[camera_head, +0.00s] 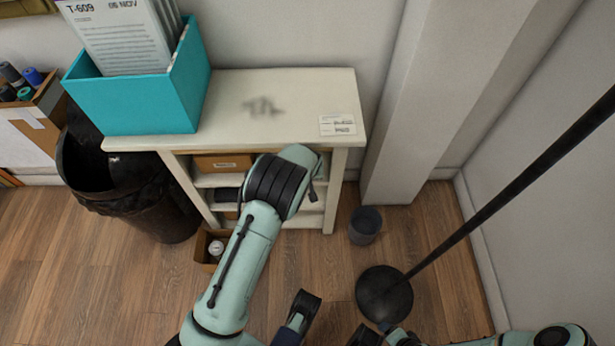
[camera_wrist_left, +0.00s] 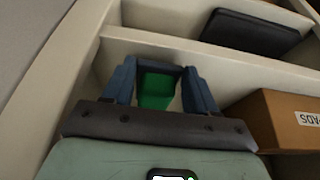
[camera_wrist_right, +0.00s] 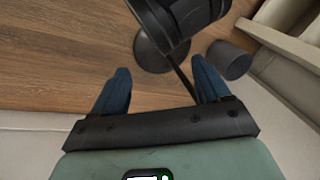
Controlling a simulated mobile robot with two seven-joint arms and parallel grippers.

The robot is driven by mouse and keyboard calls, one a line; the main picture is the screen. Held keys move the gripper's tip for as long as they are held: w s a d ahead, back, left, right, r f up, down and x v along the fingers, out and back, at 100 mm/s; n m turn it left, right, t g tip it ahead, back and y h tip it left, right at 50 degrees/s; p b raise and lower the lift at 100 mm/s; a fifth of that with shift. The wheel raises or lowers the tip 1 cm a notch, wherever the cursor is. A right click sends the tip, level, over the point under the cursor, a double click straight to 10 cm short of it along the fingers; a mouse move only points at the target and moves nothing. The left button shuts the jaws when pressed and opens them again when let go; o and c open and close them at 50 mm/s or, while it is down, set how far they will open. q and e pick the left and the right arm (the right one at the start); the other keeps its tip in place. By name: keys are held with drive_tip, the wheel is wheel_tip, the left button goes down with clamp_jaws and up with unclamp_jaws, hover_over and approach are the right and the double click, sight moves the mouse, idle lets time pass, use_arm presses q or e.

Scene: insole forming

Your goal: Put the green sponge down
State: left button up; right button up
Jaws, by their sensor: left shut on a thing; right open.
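The green sponge (camera_wrist_left: 156,90) shows in the left wrist view between the two blue fingers of my left gripper (camera_wrist_left: 160,66), which is shut on it. The sponge and fingers are inside a compartment of the cream shelf unit (camera_head: 330,190), beside its upright side panel. In the head view my left arm reaches to the shelf's open front, and its fingers and the sponge are hidden there. My right gripper (camera_wrist_right: 160,68) is open and empty over the wooden floor, away from the shelf. Whether the sponge touches the shelf board cannot be told.
A cardboard box (camera_wrist_left: 280,118) stands right of my left gripper, and a dark flat item (camera_wrist_left: 250,32) lies in the neighbouring compartment. A teal file box (camera_head: 150,100) stands on the shelf top. A black bin (camera_head: 130,185), small grey bin (camera_head: 365,225) and pole stand (camera_head: 384,293) are nearby.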

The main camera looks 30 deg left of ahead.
use_arm(q)
drive_tip(key=shift+w+f, duration=0.15)
drive_tip(key=shift+f, duration=0.6)
use_arm(e)
drive_tip(key=shift+w+d+f, duration=0.3)
drive_tip(key=shift+w, duration=0.2)
use_arm(q)
drive_tip(key=shift+f, duration=0.1)
use_arm(e)
drive_tip(key=shift+f, duration=0.1)
